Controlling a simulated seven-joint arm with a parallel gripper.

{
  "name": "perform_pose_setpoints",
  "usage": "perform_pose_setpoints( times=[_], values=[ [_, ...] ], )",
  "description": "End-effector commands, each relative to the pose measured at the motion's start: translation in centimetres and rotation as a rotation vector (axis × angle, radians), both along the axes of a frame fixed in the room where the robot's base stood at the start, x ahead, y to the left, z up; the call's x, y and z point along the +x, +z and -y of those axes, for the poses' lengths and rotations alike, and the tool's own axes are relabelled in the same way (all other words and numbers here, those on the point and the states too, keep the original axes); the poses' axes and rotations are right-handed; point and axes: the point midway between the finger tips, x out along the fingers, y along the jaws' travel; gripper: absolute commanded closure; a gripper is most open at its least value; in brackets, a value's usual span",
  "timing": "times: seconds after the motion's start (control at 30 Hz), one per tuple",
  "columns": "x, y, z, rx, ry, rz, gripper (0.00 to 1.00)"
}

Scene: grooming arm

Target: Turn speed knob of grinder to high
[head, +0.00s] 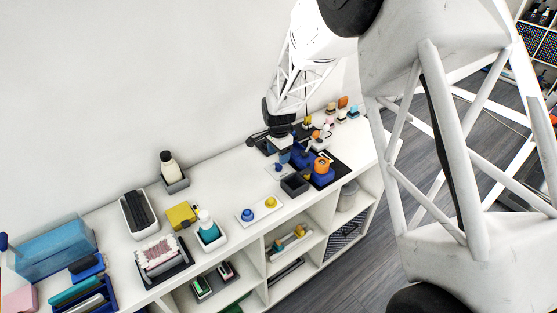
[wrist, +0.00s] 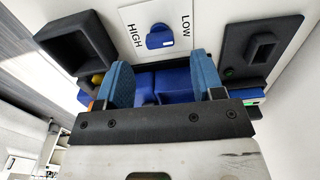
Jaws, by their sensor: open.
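The speed knob (wrist: 160,38) is a blue dial on a white plate (wrist: 145,22) marked HIGH on the left and LOW on the right in the wrist view. I cannot tell its exact setting. My gripper (wrist: 161,76) is open, its two blue fingers pointing toward the plate, with the knob seen beyond and between them. No contact shows. Blue blocky parts (wrist: 175,84) show between the fingers; I cannot tell whether they belong to the grinder. In the head view my gripper (head: 284,150) is over the shelf top near a blue machine with an orange part (head: 322,168).
A dark open box (head: 295,184) sits beside the plate; it also shows at the upper left of the wrist view (wrist: 75,44). A dark panel (wrist: 257,50) is at the right there. Bottles, trays and a yellow block (head: 181,215) stand further left on the white shelf (head: 240,240).

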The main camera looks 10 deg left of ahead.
Motion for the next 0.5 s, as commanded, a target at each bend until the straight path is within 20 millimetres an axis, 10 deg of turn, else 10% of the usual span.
perform_pose_setpoints(
  times=[0.5],
  values=[
    [0.0, 3.0, 0.0, 0.000, 0.000, 0.000, 0.38]
  ],
)
